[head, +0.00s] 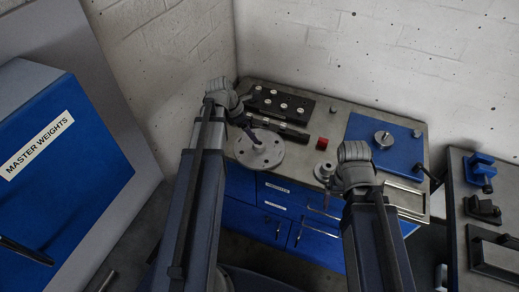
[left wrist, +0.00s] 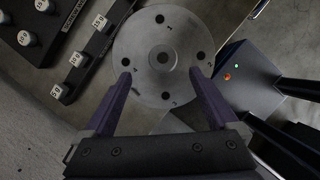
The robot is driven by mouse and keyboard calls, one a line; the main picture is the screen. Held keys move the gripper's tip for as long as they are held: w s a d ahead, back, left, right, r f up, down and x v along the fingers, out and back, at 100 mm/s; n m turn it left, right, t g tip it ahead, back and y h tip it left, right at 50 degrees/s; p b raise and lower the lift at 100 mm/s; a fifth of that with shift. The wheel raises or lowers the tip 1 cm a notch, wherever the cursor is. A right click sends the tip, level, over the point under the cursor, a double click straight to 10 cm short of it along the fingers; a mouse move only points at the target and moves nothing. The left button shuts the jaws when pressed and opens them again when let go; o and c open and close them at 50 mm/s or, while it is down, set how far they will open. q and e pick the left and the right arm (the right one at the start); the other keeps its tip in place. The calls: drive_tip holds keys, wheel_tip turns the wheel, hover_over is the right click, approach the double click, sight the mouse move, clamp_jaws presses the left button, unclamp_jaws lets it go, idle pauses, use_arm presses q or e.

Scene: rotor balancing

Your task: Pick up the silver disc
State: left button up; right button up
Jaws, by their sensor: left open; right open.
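The silver disc (head: 265,153) is a flat round plate with a ring of dark holes and a central hub, lying at the left of the bench top. It also shows in the left wrist view (left wrist: 163,55). My left gripper (head: 253,135) is open above the disc. In the left wrist view its two purple fingers (left wrist: 161,76) overlap the disc's near part, with nothing held between them. Whether the fingertips touch the disc I cannot tell. My right gripper (head: 327,203) is open near the bench's front edge, right of the disc, its fingers partly hidden by its own wrist.
A black tray (head: 266,103) with silver weights lies behind the disc. A blue plate (head: 358,133) bears a silver round part (head: 383,139). A side table with a blue vise (head: 482,166) stands right.

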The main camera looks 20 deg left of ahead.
sight(266, 155)
use_arm(q)
drive_tip(key=shift+s+b+x, duration=0.1)
drive_tip(key=shift+b+x, duration=1.75)
drive_tip(key=shift+x, duration=0.15)
drive_tip(key=shift+s+b+x, duration=0.15)
drive_tip(key=shift+b+x, duration=1.7)
drive_tip(key=shift+x, duration=0.1)
clamp_jaws()
drive_tip(key=shift+d+r, duration=0.1)
